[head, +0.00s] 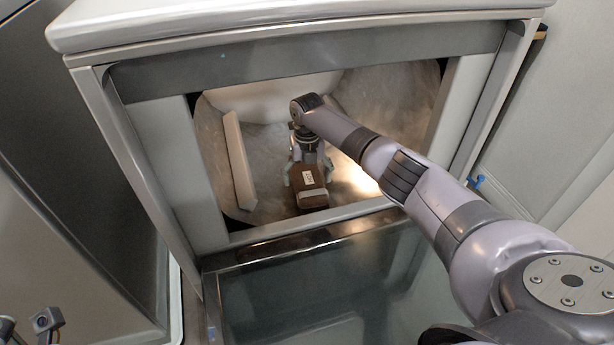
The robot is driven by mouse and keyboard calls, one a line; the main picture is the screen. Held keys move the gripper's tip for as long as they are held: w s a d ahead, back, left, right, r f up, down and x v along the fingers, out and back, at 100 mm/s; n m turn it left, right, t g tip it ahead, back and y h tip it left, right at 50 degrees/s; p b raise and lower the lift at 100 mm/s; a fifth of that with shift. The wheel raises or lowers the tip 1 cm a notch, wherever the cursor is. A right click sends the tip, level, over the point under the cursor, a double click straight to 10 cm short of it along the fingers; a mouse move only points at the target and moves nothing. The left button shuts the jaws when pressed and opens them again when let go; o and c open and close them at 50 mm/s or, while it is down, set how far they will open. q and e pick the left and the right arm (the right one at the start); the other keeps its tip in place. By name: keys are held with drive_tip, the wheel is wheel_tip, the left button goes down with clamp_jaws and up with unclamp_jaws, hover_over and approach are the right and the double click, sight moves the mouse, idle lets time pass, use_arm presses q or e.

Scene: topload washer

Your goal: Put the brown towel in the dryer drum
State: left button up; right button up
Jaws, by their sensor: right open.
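The brown towel (311,197), folded with a pale band and a small label, lies inside the dryer drum (275,193) near its front. My right arm reaches in through the opening from the right. My right gripper (306,182) is open, with its fingers spread at the far end of the towel. I cannot tell whether the fingers touch it. A small part at the lower left edge may belong to my left arm; the fingers of my left gripper do not show.
The dryer door (310,290) is folded down open with a glass panel in front of the opening. A pale drum fin (238,160) stands left of the towel. The frame posts bound the opening on both sides. A small blue object (478,182) is at the right.

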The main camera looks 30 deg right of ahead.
wheel_tip(320, 180, up, 12)
idle(0.7)
